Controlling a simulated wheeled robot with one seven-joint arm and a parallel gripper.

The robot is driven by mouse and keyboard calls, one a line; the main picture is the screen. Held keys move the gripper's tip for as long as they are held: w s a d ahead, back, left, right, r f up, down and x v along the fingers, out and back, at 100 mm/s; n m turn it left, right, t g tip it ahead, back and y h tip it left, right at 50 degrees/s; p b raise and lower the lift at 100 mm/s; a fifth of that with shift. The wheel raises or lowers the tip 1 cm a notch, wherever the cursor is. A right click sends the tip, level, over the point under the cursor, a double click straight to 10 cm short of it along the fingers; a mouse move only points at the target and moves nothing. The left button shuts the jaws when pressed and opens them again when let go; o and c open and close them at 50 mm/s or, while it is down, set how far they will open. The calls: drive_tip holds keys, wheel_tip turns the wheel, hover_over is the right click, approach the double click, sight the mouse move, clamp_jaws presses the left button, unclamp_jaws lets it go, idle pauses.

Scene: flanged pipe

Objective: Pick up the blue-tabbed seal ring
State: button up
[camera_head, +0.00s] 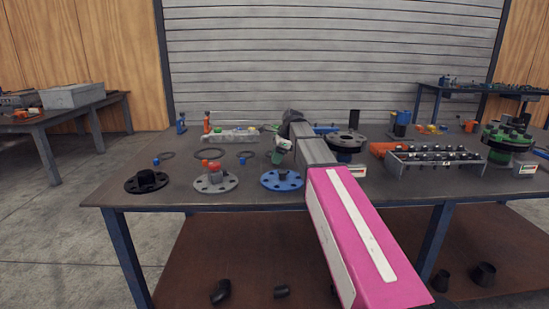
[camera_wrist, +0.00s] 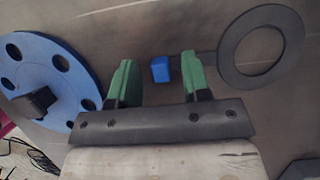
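The seal ring (camera_wrist: 260,50) lies flat on the table at the upper right of the wrist view. Its blue tab (camera_wrist: 160,69) appears in the gap between my two green fingertips, touching neither. My gripper (camera_wrist: 158,76) is open and empty; I cannot tell its exact height above the tab. In the head view my gripper (camera_head: 280,152) hangs over the table behind the blue flange (camera_head: 282,180). A dark ring (camera_head: 246,154) lies just left of it there, its tab small and hard to make out. The blue flange also shows at the left of the wrist view (camera_wrist: 62,70).
A black flange (camera_head: 146,181) and a grey flange (camera_head: 215,181) stand along the front left. Another ring (camera_head: 168,155) with a blue tab and a ring (camera_head: 209,154) near a red tab lie behind them. A bolt rack (camera_head: 435,160) stands at right.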

clamp_jaws()
drive_tip(key=shift+r, duration=0.1)
drive_tip(key=shift+r, duration=0.5)
drive_tip(key=r, duration=0.2)
drive_tip(key=s+r, duration=0.1)
drive_tip(key=shift+a+r, duration=0.3)
drive_tip(key=shift+a, duration=0.05)
drive_tip(key=s+a+r, duration=0.6)
drive_tip(key=s+a, duration=0.1)
drive_tip(key=shift+s+a+r, duration=0.15)
drive_tip(key=shift+s, duration=0.1)
